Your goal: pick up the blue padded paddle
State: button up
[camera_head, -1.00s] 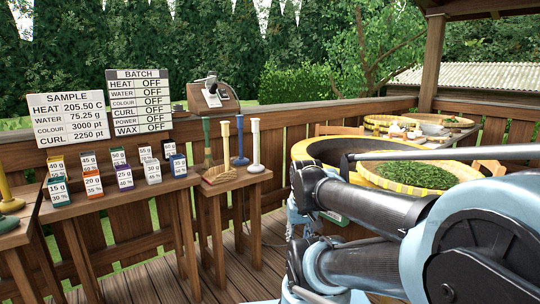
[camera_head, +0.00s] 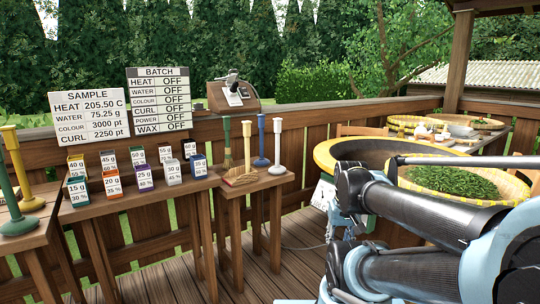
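The blue padded paddle (camera_head: 261,139) stands upright on a small wooden side table (camera_head: 232,190) near the railing. Its slim blue shaft and round blue foot show behind and between a cream-yellow paddle (camera_head: 247,145) and a white paddle (camera_head: 277,145). A green paddle (camera_head: 227,143) stands to the left. My gripper is not in view; only links of my arm show at the lower right, well to the right of the side table and apart from the paddles.
Several numbered boxes (camera_head: 145,180) fill the table to the left.

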aim_at(262, 161)
jog(key=u, duration=0.05)
jog(key=i, duration=0.85)
